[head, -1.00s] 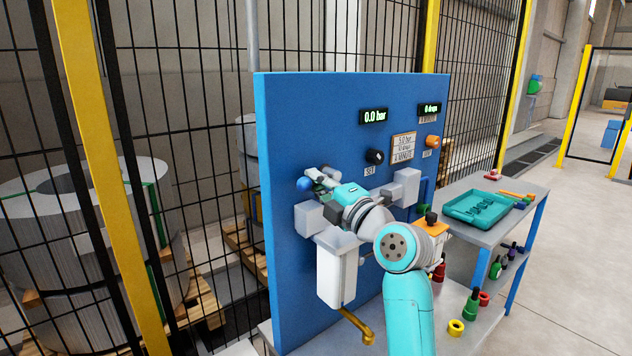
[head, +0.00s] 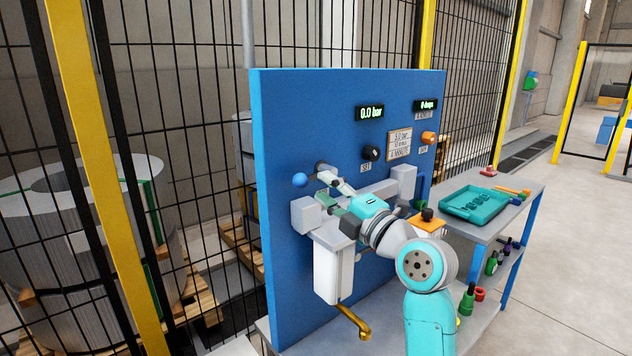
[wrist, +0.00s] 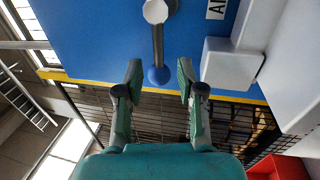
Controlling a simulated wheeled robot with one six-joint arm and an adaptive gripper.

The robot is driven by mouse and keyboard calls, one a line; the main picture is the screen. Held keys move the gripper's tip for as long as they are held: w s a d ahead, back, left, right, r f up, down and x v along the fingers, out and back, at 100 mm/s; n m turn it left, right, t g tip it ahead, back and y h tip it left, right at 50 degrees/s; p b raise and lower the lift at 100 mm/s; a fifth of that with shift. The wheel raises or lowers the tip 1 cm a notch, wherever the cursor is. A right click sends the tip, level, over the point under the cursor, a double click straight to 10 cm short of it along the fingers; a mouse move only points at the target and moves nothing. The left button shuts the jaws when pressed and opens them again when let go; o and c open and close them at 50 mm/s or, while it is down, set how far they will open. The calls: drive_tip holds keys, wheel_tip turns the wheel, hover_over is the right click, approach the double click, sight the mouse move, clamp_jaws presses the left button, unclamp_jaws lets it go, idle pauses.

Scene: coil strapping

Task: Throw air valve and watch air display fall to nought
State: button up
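The air display (head: 370,113) on the blue panel reads 0.0 bar in green. The air valve's lever has a blue ball knob (head: 300,180) at the panel's left side, pointing left from its grey hub. In the wrist view the lever runs from the hub to the blue knob (wrist: 158,76). My gripper (head: 327,190) is open and empty, just right of the knob in the head view. In the wrist view the knob lies between the lines of the open fingertips (wrist: 159,72), with a gap on both sides. How far in front of the knob they are, I cannot tell.
Grey blocks (head: 305,215) and a white bowl (head: 333,272) with a brass drain lever (head: 353,322) are close below my gripper. A black knob (head: 370,152) and orange button (head: 428,138) are on the panel. A teal tray (head: 474,204) lies on the right bench.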

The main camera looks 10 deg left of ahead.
drive_tip(key=v, duration=0.7)
drive_tip(key=s+d+f+m+t+h, duration=0.2)
drive_tip(key=d+f+m+h, duration=0.3)
drive_tip(key=f, duration=0.6)
drive_tip(key=s+d+f+m+t+h, duration=0.1)
drive_tip(key=s+d+f+m+t, duration=0.15)
drive_tip(key=f+m, duration=0.6)
drive_tip(key=s+d+f+m+h, duration=0.2)
drive_tip(key=s+d+f+h, duration=0.15)
drive_tip(key=s+f, duration=0.35)
drive_tip(key=s+d+f+m+h, duration=0.25)
drive_tip(key=s+d+f, duration=0.25)
drive_tip(key=f, duration=0.5)
drive_tip(key=s+d+f+m+g+h, duration=0.1)
drive_tip(key=s+d+f+m, duration=0.2)
drive_tip(key=s, duration=0.5)
drive_tip(key=s+d+f+m+h, duration=0.2)
drive_tip(key=s+d+m, duration=0.1)
drive_tip(key=s, duration=0.6)
drive_tip(key=s+d+r+m, duration=0.1)
drive_tip(key=s+m, duration=0.1)
drive_tip(key=s, duration=0.7)
drive_tip(key=s+d+r+m+g+h, duration=0.1)
drive_tip(key=s+r+m, duration=0.1)
drive_tip(key=s, duration=0.7)
drive_tip(key=shift+r+m, duration=0.3)
drive_tip(key=shift+r, duration=0.05)
